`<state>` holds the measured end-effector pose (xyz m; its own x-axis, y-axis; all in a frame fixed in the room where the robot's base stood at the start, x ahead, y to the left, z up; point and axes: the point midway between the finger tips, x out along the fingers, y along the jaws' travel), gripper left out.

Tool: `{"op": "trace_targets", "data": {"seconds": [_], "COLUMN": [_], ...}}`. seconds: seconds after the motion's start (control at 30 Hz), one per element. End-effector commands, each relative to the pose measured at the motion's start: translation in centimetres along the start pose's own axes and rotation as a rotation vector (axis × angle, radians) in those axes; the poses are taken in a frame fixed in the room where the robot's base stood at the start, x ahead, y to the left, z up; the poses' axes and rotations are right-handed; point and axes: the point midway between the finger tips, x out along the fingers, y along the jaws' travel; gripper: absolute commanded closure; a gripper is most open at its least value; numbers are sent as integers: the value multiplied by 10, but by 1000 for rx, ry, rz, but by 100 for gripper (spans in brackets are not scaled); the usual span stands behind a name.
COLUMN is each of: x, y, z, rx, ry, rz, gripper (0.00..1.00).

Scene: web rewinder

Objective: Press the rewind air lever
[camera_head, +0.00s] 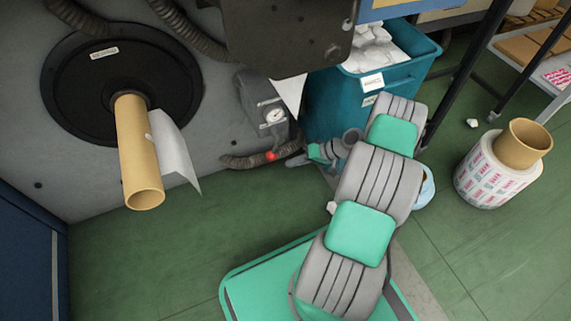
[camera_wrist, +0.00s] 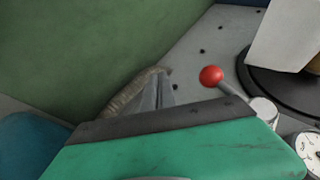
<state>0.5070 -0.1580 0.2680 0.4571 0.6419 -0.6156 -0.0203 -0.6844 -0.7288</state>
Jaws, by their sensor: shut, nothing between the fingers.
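The rewind air lever ends in a red ball knob (camera_head: 271,155), low on the grey machine face below a gauge box (camera_head: 263,103). In the wrist view the red knob (camera_wrist: 211,75) sits on a grey rod that runs down right to a round pale fitting (camera_wrist: 263,108). My gripper (camera_head: 292,162) is shut and empty, just right of the knob in the head view. In the wrist view its grey fingertips (camera_wrist: 157,88) lie left of the knob, with a gap between them in the picture. Whether they are level in depth is unclear.
A ribbed hose (camera_head: 240,160) runs behind the knob. A cardboard core (camera_head: 135,150) with loose white paper (camera_head: 174,152) sticks out at left. A teal bin (camera_head: 400,75) of white scraps stands behind my arm. A printed roll (camera_head: 495,172) stands at right. Green floor lies open.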

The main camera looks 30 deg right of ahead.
Motion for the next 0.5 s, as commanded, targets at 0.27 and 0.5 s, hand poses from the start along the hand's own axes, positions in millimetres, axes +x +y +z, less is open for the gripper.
{"op": "trace_targets", "data": {"seconds": [0.27,0.5], "x": [-67,-85], "y": [19,29], "z": [-2,0], "rx": [-4,-5], "ry": [3,1], "rz": [2,1], "gripper": [100,100]}}
